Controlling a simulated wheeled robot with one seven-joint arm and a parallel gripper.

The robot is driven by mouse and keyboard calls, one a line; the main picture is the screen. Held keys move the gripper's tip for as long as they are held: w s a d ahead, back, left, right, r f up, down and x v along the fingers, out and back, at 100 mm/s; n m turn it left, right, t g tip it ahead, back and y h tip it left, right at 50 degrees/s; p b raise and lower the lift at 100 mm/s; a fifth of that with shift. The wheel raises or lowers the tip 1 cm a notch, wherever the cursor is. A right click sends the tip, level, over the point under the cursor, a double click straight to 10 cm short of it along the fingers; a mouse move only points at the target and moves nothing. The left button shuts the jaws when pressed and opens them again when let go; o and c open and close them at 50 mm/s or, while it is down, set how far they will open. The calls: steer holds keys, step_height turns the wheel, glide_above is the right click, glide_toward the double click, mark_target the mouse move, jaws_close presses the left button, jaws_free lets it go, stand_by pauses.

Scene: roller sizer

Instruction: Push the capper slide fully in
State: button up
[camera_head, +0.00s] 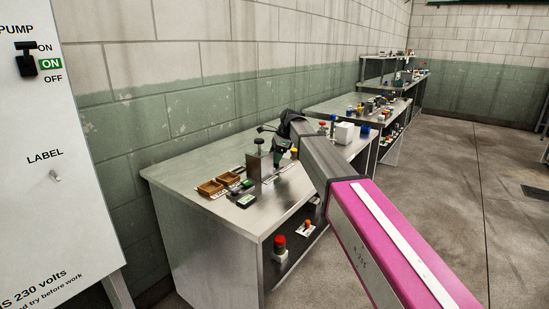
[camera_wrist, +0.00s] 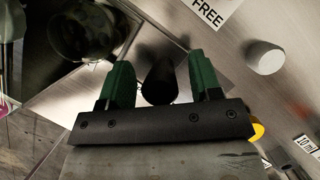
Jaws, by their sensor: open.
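My gripper (camera_head: 279,158) is over the near metal bench, close to a grey block with a dark knob (camera_head: 258,141) on top. In the wrist view my gripper (camera_wrist: 161,76) has its two green fingers apart. A dark rounded knob or handle (camera_wrist: 158,84) lies between them, with a gap visible on each side. It may belong to the capper slide, but I cannot tell for sure. A bright metal plate (camera_wrist: 150,50) lies behind it. How far in the slide is cannot be made out.
A label reading FREE (camera_wrist: 209,12) and a white round knob (camera_wrist: 265,57) are close by in the wrist view. A large dark round part (camera_wrist: 85,32) is at upper left. Brown trays (camera_head: 211,187) and a dark green device (camera_head: 245,201) sit at the bench's near end.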

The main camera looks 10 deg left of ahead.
steer(key=v, duration=1)
steer(key=shift+d+r, duration=0.1)
steer(key=shift+d, duration=0.05)
